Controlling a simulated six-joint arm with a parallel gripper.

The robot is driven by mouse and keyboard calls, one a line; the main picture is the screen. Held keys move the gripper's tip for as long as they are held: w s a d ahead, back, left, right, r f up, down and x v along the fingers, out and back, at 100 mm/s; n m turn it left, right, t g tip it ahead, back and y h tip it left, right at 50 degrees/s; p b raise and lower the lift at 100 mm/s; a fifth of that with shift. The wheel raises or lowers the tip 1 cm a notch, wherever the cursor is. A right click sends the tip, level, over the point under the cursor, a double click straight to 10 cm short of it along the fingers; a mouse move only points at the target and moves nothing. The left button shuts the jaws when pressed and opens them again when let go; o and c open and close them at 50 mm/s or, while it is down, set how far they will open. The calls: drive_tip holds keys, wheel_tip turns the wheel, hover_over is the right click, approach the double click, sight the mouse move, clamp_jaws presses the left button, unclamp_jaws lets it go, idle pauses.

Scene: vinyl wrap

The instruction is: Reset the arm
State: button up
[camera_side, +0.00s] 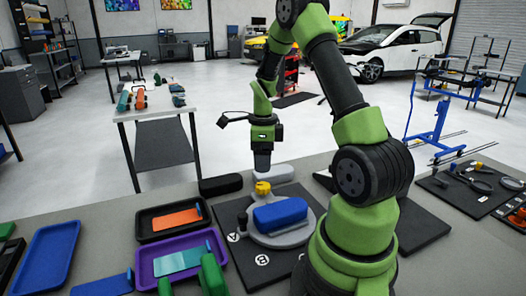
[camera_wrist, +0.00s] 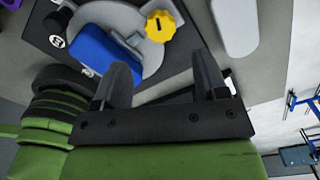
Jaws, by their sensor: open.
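My gripper (camera_side: 262,160) hangs above the work table, behind the round grey fixture in the side view. In the wrist view my gripper (camera_wrist: 163,78) has its two dark fingers spread apart with nothing between them. The round grey fixture (camera_side: 299,236) sits on a black mat (camera_side: 262,275) and carries a blue block (camera_side: 280,215) and a yellow knob (camera_side: 263,188). The wrist view also shows the blue block (camera_wrist: 95,52) and the yellow knob (camera_wrist: 160,26) beyond the fingers.
A black tray (camera_side: 147,225) holds an orange tool (camera_side: 177,220). A purple tray (camera_side: 152,281) holds a teal tool (camera_side: 178,260). A blue tray (camera_side: 45,258) lies at left. A dark rounded block (camera_side: 220,184) and a light one (camera_side: 275,174) lie along the far edge.

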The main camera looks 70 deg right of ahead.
wheel_tip(320, 180, up, 2)
drive_tip(key=shift+r, duration=0.1)
idle(0.4)
drive_tip(key=w+a+r+n+t, duration=0.2)
drive_tip(key=a+r+n, duration=0.5)
drive_tip(key=a+r, duration=0.1)
drive_tip(key=s+a+r+n+t, duration=0.1)
drive_tip(key=s+a+r+n, duration=0.2)
drive_tip(key=a+n, duration=0.2)
drive_tip(key=s+a+r+n+t+y, duration=0.1)
drive_tip(key=s+a+r+n+t, duration=0.1)
drive_tip(key=n, duration=0.7)
drive_tip(key=s+a+r+n+t+y, duration=0.1)
drive_tip(key=s+a+r+n+t, duration=0.1)
drive_tip(key=s+a+r+n, duration=0.2)
drive_tip(key=s+a+n, duration=0.1)
drive_tip(key=a+n, duration=0.2)
drive_tip(key=a, duration=0.2)
drive_tip(key=shift+s, duration=0.25)
